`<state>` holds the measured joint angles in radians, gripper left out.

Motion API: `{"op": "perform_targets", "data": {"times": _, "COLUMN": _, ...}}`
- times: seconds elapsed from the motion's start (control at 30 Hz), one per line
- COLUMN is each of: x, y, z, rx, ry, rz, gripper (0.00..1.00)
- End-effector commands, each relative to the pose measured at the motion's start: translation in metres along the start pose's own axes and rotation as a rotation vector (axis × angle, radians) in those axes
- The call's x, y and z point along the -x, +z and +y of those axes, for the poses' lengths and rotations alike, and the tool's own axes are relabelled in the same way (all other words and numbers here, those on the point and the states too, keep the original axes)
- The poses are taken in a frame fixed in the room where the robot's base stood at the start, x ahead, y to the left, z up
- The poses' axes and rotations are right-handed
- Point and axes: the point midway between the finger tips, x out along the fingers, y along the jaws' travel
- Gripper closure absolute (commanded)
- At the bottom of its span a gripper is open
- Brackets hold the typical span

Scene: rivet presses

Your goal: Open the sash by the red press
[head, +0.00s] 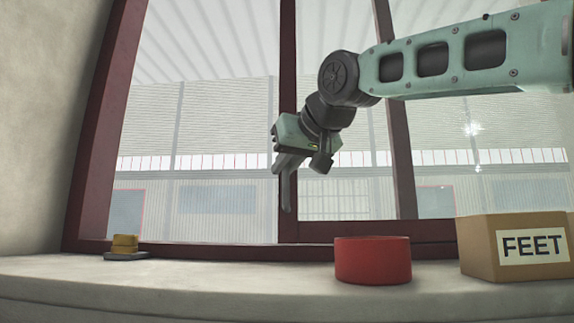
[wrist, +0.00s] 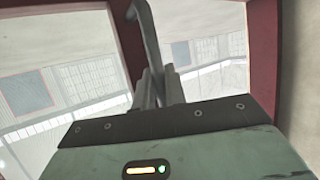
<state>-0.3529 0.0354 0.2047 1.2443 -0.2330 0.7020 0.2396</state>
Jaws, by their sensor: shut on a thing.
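A window with dark red frames stands behind a pale sill. The sash (head: 330,231) on the right has a thick upright stile near the middle of the window. A grey bar handle (head: 287,198) runs along this stile; its bent end also shows in the wrist view (wrist: 147,30). My gripper (head: 285,166) reaches in from the right and is shut on the handle, with its fingers on either side of the bar in the wrist view (wrist: 156,88). I cannot tell whether the sash stands open. I see nothing that is clearly a red press.
On the sill (head: 200,275) stand a red round tub (head: 372,261), a cardboard box marked FEET (head: 512,247) at the right, and a small yellow block on a dark base (head: 125,245) at the left. The sill between block and tub is clear.

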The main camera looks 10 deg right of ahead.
Motion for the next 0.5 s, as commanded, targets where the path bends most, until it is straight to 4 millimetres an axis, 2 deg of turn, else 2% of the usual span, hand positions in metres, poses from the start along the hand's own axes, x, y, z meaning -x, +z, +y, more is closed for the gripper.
{"op": "perform_targets", "data": {"times": 0.3, "x": -0.0003, "y": 0.0004, "z": 0.0005, "rx": 0.0, "ry": 0.001, "rz": -0.001, "gripper": 1.0}}
{"op": "perform_targets", "data": {"times": 0.33, "x": -0.0003, "y": 0.0005, "z": 0.0005, "rx": 0.0, "ry": 0.001, "rz": -0.001, "gripper": 0.79}}
{"op": "perform_targets", "data": {"times": 0.37, "x": -0.0003, "y": 0.0004, "z": 0.0005, "rx": 0.0, "ry": 0.001, "rz": -0.001, "gripper": 0.71}}
{"op": "perform_targets", "data": {"times": 0.4, "x": -0.0003, "y": 0.0004, "z": 0.0005, "rx": 0.0, "ry": 0.001, "rz": -0.001, "gripper": 0.66}}
{"op": "perform_targets", "data": {"times": 0.5, "x": -0.0002, "y": 0.0002, "z": 0.0003, "rx": 0.0, "ry": 0.001, "rz": -0.001, "gripper": 0.66}}
